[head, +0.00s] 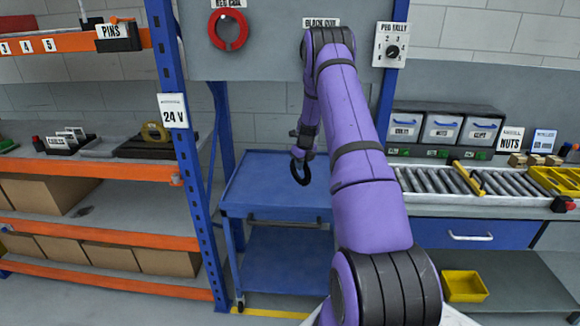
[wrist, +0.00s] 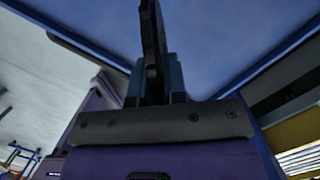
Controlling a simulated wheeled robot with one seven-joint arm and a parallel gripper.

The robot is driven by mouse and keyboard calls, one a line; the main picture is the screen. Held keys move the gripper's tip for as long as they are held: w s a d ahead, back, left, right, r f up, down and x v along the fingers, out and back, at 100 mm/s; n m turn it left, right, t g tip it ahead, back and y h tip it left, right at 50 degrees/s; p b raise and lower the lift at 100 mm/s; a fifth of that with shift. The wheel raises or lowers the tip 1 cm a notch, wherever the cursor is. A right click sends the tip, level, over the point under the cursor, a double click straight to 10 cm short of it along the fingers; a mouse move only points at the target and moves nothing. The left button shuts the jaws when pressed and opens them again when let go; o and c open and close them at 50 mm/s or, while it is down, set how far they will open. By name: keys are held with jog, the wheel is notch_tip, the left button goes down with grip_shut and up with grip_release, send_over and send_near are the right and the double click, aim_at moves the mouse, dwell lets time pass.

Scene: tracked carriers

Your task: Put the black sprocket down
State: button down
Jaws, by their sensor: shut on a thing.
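The black sprocket (head: 303,183) is a dark ring hanging below my gripper (head: 301,153) in the head view. My gripper is shut on its upper edge. In the wrist view the sprocket (wrist: 152,35) is seen edge-on, upright between the fingers (wrist: 160,80). Behind it in the head view is the blue top of a cart (head: 258,180). The sprocket appears to hang above that top; the exact gap cannot be told. The cart top shows no other objects, though my arm hides its right part.
A blue rack post (head: 180,130) with a 24 V sign and orange shelves stand left of the cart. A grey panel (head: 270,60) with a red ring (head: 228,30) rises behind it. A roller conveyor (head: 430,181) and yellow bins (head: 555,180) are at the right.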

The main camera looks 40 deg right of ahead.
jog(key=w+d+f, duration=0.2)
jog(key=w+f, duration=0.2)
jog(key=w, duration=0.5)
jog(key=shift+w+d+f, duration=0.15)
jog(key=shift+d, duration=0.2)
jog(key=c, duration=1.6)
grip_release()
jog(key=shift+f, duration=0.15)
jog(key=o, duration=0.4)
jog(key=shift+o, duration=0.2)
